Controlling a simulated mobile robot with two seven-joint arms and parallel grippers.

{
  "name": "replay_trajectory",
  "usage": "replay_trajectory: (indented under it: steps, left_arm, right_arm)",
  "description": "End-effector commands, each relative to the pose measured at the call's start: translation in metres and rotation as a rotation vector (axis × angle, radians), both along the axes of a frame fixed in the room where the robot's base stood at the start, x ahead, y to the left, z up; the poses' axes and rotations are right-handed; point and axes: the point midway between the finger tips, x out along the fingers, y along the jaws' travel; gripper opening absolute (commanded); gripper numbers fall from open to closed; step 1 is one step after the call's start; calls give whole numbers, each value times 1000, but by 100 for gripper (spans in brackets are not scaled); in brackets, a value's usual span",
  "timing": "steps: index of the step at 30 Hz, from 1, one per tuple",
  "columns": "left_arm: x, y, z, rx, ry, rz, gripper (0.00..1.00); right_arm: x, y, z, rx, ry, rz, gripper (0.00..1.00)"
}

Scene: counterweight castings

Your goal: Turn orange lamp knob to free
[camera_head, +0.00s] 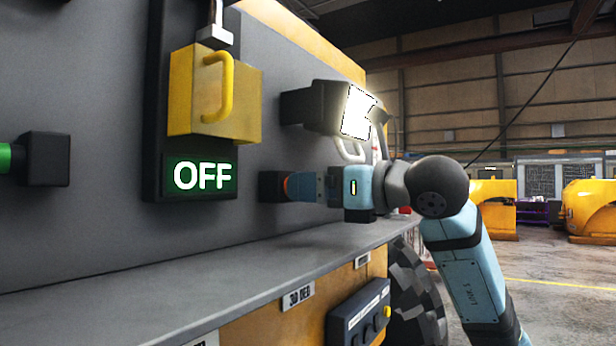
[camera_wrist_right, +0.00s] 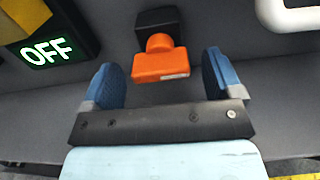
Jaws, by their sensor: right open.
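The orange knob (camera_wrist_right: 160,63) sits on a black block (camera_wrist_right: 158,21) on the grey panel. My right gripper (camera_head: 300,187) is at the knob, below the lit lamp (camera_head: 357,112). In the wrist view my right gripper (camera_wrist_right: 160,80) is open, one blue finger on each side of the knob. Gaps show between the knob and both fingers, so it is not gripped. My left gripper is not in view.
A yellow box with a handle (camera_head: 214,95) hangs above a green lit OFF sign (camera_head: 201,175). A black block with a green end (camera_head: 46,159) is at far left. A grey ledge (camera_head: 200,275) runs below. A white handle (camera_wrist_right: 291,14) is at upper right in the wrist view.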

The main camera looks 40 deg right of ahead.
Motion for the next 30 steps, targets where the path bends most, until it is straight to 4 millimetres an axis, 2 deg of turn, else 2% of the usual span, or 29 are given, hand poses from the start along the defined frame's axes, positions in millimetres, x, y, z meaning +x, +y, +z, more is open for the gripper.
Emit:
replay_trajectory:
  steps: [6, 15, 21, 22, 30]
  left_arm:
    - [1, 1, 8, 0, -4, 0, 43]
    - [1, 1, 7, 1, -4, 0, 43]
    - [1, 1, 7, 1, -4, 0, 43]
    - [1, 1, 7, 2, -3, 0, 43]
    - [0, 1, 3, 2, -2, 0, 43]
  right_arm:
    - [17, 7, 1, -1, 0, -1, 85]
    - [18, 7, 0, -1, -1, -1, 85]
    - [18, 7, 0, -1, -1, -1, 39]
    - [18, 7, 0, -1, -1, -1, 36]
    - [18, 7, -1, -20, -9, -1, 36]
